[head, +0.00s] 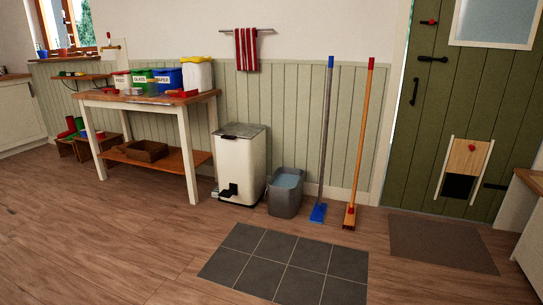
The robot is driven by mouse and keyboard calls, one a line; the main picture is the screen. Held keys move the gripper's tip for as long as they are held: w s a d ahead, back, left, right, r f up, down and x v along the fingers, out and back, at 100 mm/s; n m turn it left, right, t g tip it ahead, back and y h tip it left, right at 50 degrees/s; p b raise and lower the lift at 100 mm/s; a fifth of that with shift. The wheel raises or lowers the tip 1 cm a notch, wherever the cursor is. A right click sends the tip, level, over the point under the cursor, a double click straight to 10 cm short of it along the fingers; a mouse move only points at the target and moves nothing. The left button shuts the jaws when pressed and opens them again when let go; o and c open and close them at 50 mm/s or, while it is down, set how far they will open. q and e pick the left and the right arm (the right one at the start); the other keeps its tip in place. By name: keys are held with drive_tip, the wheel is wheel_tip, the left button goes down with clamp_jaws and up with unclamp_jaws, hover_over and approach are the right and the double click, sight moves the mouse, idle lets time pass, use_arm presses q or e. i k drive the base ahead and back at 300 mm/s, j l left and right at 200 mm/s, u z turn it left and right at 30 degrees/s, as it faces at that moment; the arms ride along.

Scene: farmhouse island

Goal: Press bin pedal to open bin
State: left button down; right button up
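The white pedal bin (240,165) stands on the wood floor against the green panelled wall, just right of the wooden-topped table. Its dark lid (240,131) lies flat and looks closed. The black pedal (229,191) sticks out low at the bin's front, near the floor. Neither of my grippers shows in the head view.
A grey bucket (285,193) stands close to the bin's right. A blue mop (325,140) and a red-capped broom (358,145) lean on the wall. The table (150,99) borders the bin's left. Grey floor tiles (285,262) lie flat in front; the floor there is clear.

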sight(225, 193)
drive_tip(key=i, duration=2.25)
drive_tip(key=i+l+u, duration=0.15)
drive_tip(key=i+u, duration=0.3)
drive_tip(key=i, duration=0.25)
drive_tip(key=i+l+u, duration=0.45)
drive_tip(key=i, duration=0.2)
drive_tip(key=i+l+u, duration=0.45)
drive_tip(key=i+l, duration=0.15)
